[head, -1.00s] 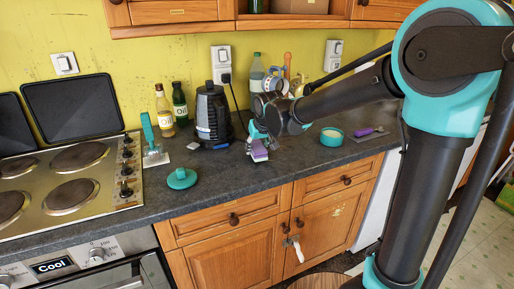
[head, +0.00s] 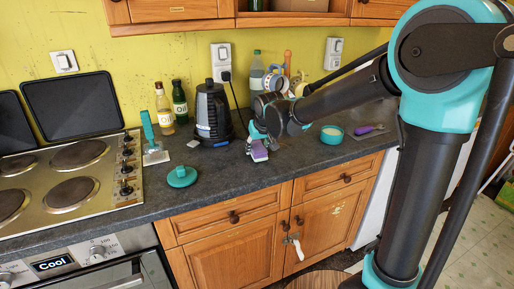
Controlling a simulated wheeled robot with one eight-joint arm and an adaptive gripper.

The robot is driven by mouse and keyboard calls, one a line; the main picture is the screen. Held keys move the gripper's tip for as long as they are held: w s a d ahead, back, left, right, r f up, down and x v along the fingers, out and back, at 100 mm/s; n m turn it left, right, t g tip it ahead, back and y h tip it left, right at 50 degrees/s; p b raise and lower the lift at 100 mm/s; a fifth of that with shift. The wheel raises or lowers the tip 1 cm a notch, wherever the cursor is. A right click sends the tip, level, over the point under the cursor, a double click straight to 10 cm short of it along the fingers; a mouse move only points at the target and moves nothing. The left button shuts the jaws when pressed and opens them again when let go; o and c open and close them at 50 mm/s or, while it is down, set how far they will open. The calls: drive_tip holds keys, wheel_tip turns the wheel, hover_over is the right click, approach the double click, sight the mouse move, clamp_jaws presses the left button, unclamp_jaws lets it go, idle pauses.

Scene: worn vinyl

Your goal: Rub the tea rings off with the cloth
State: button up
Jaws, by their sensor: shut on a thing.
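My gripper (head: 257,144) is low over the dark worktop (head: 225,178), in front of the right side of the kettle. It is shut on a folded purple and pale piece (head: 260,154), which looks like the cloth. The cloth is at or just above the worktop; I cannot tell if it touches. I cannot make out any tea rings; the gripper and cloth hide the worktop under them.
A black kettle (head: 212,115) and two bottles (head: 180,103) stand behind, left of my gripper. A teal lid-like thing (head: 182,177) and a teal-handled scraper (head: 153,145) are left. A teal bowl (head: 332,135) is right. The front worktop between is clear.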

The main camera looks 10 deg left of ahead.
sight(287, 145)
drive_tip(key=shift+f, duration=0.25)
idle(0.3)
drive_tip(key=shift+w+d, duration=0.7)
drive_tip(key=shift+d, duration=0.3)
drive_tip(key=shift+w+d, duration=0.65)
drive_tip(key=shift+d, duration=0.35)
drive_tip(key=shift+w+d, duration=0.7)
drive_tip(key=shift+d, duration=0.3)
drive_tip(key=shift+w+d, duration=0.65)
drive_tip(key=shift+d, duration=0.35)
drive_tip(key=shift+w+d, duration=0.7)
drive_tip(key=shift+d, duration=0.35)
drive_tip(key=shift+w+d, duration=0.65)
drive_tip(key=shift+d, duration=0.35)
drive_tip(key=shift+a, duration=0.1)
